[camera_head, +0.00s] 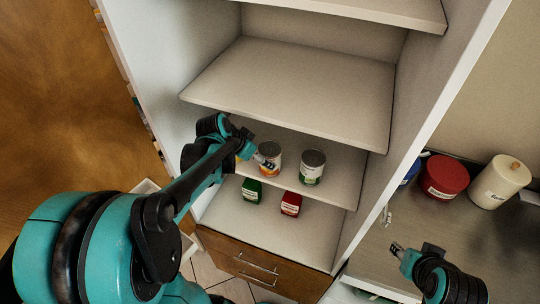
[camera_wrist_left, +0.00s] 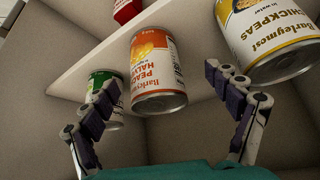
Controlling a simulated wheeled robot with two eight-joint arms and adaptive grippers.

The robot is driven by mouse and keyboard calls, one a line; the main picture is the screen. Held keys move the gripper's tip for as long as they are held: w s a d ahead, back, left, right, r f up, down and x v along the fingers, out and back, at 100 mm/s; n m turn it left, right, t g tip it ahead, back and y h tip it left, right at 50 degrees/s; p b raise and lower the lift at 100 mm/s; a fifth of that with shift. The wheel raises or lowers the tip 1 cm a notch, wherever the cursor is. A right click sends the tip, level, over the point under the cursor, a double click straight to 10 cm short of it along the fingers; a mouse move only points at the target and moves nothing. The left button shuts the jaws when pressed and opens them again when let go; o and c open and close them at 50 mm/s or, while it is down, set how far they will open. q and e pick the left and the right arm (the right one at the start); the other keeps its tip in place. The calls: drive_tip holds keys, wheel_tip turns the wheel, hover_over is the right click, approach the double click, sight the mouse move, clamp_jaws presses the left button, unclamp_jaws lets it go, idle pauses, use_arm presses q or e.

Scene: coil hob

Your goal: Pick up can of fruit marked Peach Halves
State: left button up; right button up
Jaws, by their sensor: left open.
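The can of peach halves (camera_head: 271,154), orange and white with a metal lid, stands on the middle cupboard shelf. In the left wrist view the peach can (camera_wrist_left: 153,60) shows its label between the open fingers of my left gripper (camera_wrist_left: 162,86). I cannot tell whether they touch it. In the head view my left gripper (camera_head: 262,160) is at the can's left side and covers part of it. My right gripper (camera_head: 397,249) is away at the lower right, over the counter; its jaw state is unclear.
A green-labelled can (camera_head: 312,167) stands right of the peach can. A yellow chickpeas can (camera_wrist_left: 272,38) is close on the other side. A green box (camera_head: 252,190) and a red box (camera_head: 291,203) stand on the level below. The shelf above (camera_head: 295,90) is empty.

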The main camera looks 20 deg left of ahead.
use_arm(q)
drive_tip(key=x, duration=0.2)
drive_tip(key=b+x, duration=0.1)
drive_tip(key=x, duration=0.1)
drive_tip(key=d+x, duration=0.1)
drive_tip(key=x, duration=0.2)
drive_tip(key=shift+w+r+b, duration=0.1)
drive_tip(key=shift+b, duration=0.3)
drive_tip(key=c, duration=1.7)
